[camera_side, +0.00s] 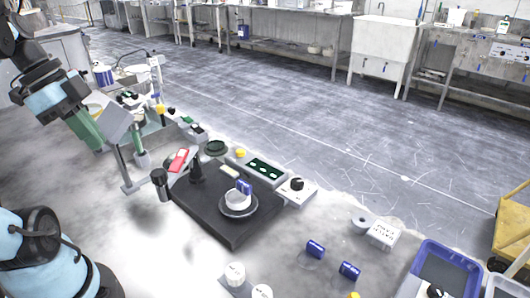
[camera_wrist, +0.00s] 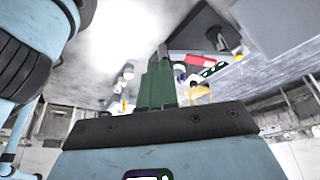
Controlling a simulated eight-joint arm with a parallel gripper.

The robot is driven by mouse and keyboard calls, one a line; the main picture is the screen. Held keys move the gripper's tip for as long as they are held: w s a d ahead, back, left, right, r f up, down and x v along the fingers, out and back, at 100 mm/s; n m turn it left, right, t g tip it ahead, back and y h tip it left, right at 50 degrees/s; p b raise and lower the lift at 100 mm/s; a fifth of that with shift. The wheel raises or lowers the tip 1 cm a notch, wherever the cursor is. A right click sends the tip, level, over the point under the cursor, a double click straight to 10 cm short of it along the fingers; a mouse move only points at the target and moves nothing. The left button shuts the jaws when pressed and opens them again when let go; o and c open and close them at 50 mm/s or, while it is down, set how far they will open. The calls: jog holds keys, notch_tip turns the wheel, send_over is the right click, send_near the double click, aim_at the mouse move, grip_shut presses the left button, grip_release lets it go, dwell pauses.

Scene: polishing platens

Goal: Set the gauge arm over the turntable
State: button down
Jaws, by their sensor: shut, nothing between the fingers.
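The turntable (camera_side: 238,211) is a dark round disc on a black base plate (camera_side: 232,233). A white round piece with a blue block (camera_side: 244,188) sits on it. The gauge arm (camera_side: 177,178) is mounted on a dark post (camera_side: 196,170) at the plate's left side. It points left, away from the turntable, and its dark cylindrical end (camera_side: 160,184) is beyond the plate's left edge. My gripper (camera_side: 98,147) has green fingers, is shut and empty, and is up and left of the gauge arm, apart from it. In the wrist view, the closed fingers (camera_wrist: 162,60) point up the picture.
A red item (camera_side: 179,160) shows behind the gauge arm. A grey tray with green pockets (camera_side: 262,167) and a black-knob box (camera_side: 297,188) stand behind the plate. White jars (camera_side: 235,273) and blue pieces (camera_side: 316,249) are in front. A blue bin (camera_side: 446,262) is at right.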

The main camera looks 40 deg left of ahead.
jog(key=w+d+f, duration=0.4)
jog(key=f, duration=0.2)
jog(key=shift+w+d+f, duration=0.3)
jog(key=shift+w+d, duration=0.05)
jog(key=shift+d, duration=0.05)
jog(key=shift+d, duration=0.1)
dwell(0.3)
